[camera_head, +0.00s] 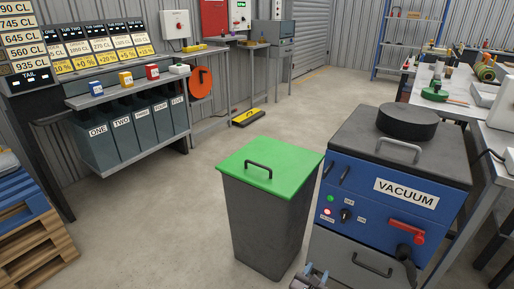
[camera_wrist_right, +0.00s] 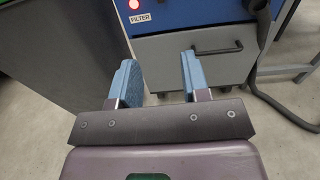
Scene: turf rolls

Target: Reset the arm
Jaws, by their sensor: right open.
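My right gripper (camera_head: 316,279) shows at the bottom edge of the head view, in front of the blue and grey vacuum machine (camera_head: 372,205). In the right wrist view its two blue-padded fingers (camera_wrist_right: 158,80) are apart with nothing between them. They point toward the machine's grey drawer (camera_wrist_right: 192,57), with a visible gap of floor. The drawer also shows in the head view, with a dark handle. My left gripper is not in view.
A dark bin (camera_head: 265,215) with a green lid stands left of the machine, close to my right gripper. A black hose (camera_wrist_right: 262,70) hangs at the machine's right. A workbench (camera_head: 440,75) stands at right, wooden pallets (camera_head: 35,240) at left.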

